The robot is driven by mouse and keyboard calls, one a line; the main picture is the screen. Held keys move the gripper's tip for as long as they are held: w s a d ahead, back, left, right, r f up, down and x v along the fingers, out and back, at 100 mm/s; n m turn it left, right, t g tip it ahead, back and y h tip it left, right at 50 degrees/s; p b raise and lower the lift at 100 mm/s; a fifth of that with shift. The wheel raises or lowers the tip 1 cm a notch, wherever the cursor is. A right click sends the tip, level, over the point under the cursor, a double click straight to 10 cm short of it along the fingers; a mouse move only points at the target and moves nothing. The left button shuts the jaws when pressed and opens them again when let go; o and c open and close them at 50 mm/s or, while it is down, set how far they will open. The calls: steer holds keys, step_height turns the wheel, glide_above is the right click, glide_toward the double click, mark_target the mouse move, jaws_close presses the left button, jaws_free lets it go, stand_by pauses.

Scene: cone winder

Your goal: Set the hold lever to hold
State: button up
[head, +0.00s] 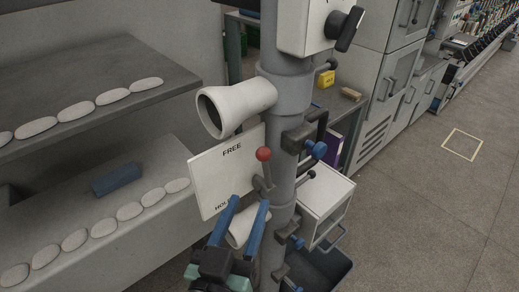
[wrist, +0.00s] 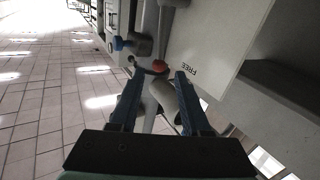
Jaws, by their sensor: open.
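The hold lever (head: 264,168) has a red ball knob (head: 263,154) and a grey stem on the grey column. It points up, near the word FREE on the white plate (head: 215,175). The word at the plate's lower edge is partly hidden; "HOL" shows. My gripper (head: 250,201) is open, with its blue fingers pointing up just below the lever. In the wrist view, the red knob (wrist: 159,66) shows between and beyond the fingertips (wrist: 160,76). I cannot tell whether a finger touches the lever; nothing is seen gripped.
A white cone (head: 240,100) sticks out above the plate, and another pale cone (head: 240,228) is behind my fingers. Clamps with blue knobs (head: 318,150) and a white box (head: 325,205) are on the column's right. Shelves (head: 110,85) with white pieces fill the left. Floor is clear at right.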

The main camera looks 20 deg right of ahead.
mark_target(264, 165)
steer(key=p+x, duration=0.3)
steer(key=x, duration=0.7)
steer(key=shift+w+d+r+p, duration=0.1)
steer(key=shift+w+d+p, duration=0.15)
steer(key=shift+p, duration=0.15)
steer(key=shift+w+d, duration=0.3)
steer(key=shift+w, duration=0.2)
steer(key=shift+c, duration=0.2)
jaws_close()
